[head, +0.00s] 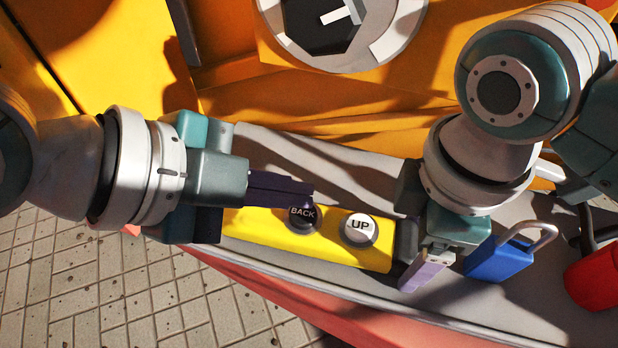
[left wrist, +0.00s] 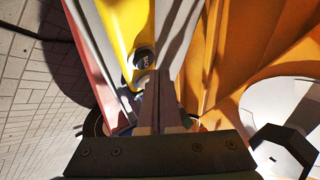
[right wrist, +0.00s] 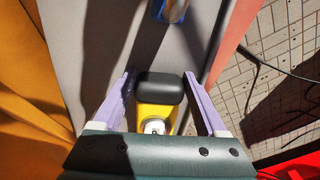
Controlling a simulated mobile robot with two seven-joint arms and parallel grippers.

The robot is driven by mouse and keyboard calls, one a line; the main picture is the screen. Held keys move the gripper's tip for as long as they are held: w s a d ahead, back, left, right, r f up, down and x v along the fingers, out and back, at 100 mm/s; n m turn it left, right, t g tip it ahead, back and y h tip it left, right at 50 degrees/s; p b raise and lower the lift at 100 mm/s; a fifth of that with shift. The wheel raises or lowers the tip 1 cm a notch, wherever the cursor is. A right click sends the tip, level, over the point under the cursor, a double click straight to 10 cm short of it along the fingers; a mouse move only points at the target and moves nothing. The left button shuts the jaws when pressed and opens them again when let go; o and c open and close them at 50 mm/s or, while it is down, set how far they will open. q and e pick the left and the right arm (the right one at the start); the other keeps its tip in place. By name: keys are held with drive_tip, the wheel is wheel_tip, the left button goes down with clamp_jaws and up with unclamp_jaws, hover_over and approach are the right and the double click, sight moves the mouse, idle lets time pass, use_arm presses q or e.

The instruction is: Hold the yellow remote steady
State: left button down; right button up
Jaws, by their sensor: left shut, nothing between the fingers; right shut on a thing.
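The yellow remote (head: 330,245) lies lengthwise along a grey ledge, with a black BACK button (head: 302,214) and a white UP button (head: 359,228) on its upper face. My right gripper (head: 420,268) is shut on its right end; in the right wrist view the lilac fingers (right wrist: 166,95) stand either side of the remote's black end cap (right wrist: 160,86). My left gripper (head: 308,190) is shut and empty, its dark fingertips right by the BACK button. In the left wrist view its fingers (left wrist: 155,85) come close to that button; I cannot tell whether they touch it.
A blue padlock (head: 498,258) stands on the grey ledge (head: 490,305) just right of my right gripper. A red object (head: 597,277) is at the right edge. An orange machine body with a round white dial (head: 385,45) rises behind. Paving (head: 90,280) lies below, left.

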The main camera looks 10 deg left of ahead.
sight(291, 215)
use_arm(q)
drive_tip(key=shift+f, duration=0.1)
idle(0.3)
drive_tip(key=shift+f, duration=0.35)
drive_tip(key=shift+f, duration=0.45)
idle(1.7)
drive_tip(key=shift+r, duration=0.1)
idle(0.3)
drive_tip(key=shift+r, duration=3.3)
use_arm(e)
drive_tip(key=o, duration=1.5)
